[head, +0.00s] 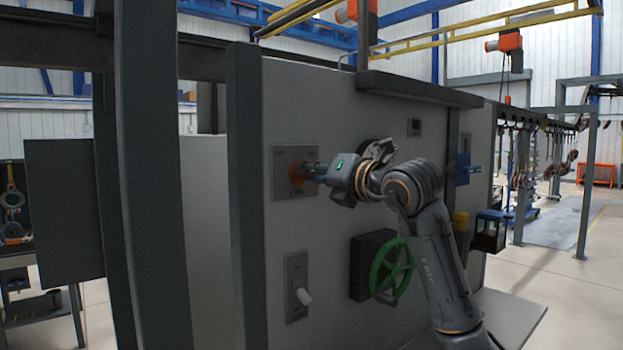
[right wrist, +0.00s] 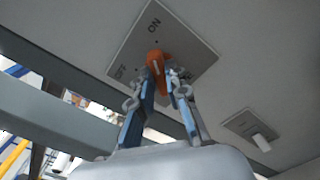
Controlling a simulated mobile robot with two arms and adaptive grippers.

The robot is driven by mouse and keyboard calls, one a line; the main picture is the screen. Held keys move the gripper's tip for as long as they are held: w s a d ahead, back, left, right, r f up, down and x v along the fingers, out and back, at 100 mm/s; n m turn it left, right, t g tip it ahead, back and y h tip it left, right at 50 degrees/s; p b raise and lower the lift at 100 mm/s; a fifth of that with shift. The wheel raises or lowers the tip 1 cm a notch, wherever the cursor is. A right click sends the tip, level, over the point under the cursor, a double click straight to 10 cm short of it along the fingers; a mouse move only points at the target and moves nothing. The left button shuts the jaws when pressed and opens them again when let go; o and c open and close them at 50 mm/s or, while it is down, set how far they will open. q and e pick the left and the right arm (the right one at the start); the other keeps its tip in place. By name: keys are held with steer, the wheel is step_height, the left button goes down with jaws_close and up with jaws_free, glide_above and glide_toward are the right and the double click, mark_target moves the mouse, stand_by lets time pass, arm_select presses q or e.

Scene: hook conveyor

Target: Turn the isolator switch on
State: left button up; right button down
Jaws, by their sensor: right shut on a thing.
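The isolator switch is an orange knob (head: 297,175) on a grey square plate (head: 284,158) fixed to the light grey panel. The right wrist view shows the plate (right wrist: 190,50) with ON and OFF labels and the orange knob (right wrist: 157,58) with a pale mark. Which label the mark points to is hard to tell. My right gripper (head: 307,172) reaches in from the right. In the right wrist view its two fingers (right wrist: 164,82) are shut on the orange knob, one on each side, and cover part of it. My left gripper is not in view.
Below the switch is a plate with a white lever (head: 303,297). A green handwheel (head: 391,270) on a dark box sticks out to its right, close to my right arm. A grey post (head: 247,200) stands left of the switch. A blue box (head: 462,168) is farther right.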

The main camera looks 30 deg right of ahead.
steer(key=shift+m, duration=0.9)
steer(key=c, duration=1.3)
jaws_free()
steer(key=s, duration=0.8)
steer(key=s+d, duration=0.1)
steer(key=s, duration=0.3)
steer(key=shift+f, duration=0.1)
